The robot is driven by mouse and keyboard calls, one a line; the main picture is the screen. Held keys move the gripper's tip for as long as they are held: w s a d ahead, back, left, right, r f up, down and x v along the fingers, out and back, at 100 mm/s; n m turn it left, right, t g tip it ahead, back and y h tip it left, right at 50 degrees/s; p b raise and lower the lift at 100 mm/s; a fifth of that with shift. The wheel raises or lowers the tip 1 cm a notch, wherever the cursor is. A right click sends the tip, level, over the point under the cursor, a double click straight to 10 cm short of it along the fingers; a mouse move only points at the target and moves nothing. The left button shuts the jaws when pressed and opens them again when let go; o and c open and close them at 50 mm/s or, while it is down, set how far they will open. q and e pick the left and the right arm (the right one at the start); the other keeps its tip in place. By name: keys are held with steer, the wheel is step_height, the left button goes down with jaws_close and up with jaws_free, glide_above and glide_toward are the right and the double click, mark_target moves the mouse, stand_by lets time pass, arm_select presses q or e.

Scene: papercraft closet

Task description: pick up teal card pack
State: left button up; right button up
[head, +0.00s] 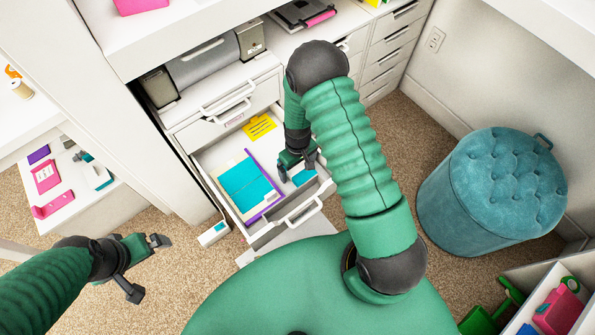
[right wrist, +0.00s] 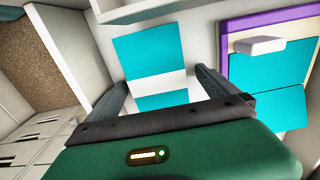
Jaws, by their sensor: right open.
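A teal card pack (head: 304,177) lies at the right side of the open drawer (head: 287,215). In the right wrist view the pack (right wrist: 148,52) is teal with a white band across it. My right gripper (head: 298,168) is inside the drawer, over the pack. Its open fingers (right wrist: 162,82) stand on either side of the pack's near part in that view; I cannot tell whether they touch it. The gripper hides part of the pack in the head view. My left gripper (head: 146,267) is open and empty, outside the drawer at the lower left.
A larger teal item with a purple edge (head: 248,188) lies left of the pack in the drawer, with a yellow card (head: 259,127) behind. The drawer walls surround the right gripper closely. A teal tufted stool (head: 500,185) stands right. Pink items (head: 46,177) lie on the left shelf.

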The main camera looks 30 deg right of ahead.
steer(key=shift+d+r, duration=0.1)
steer(key=shift+d, duration=0.15)
steer(key=shift+c, duration=1.9)
steer(key=shift+a, duration=0.15)
steer(key=c, duration=1.3)
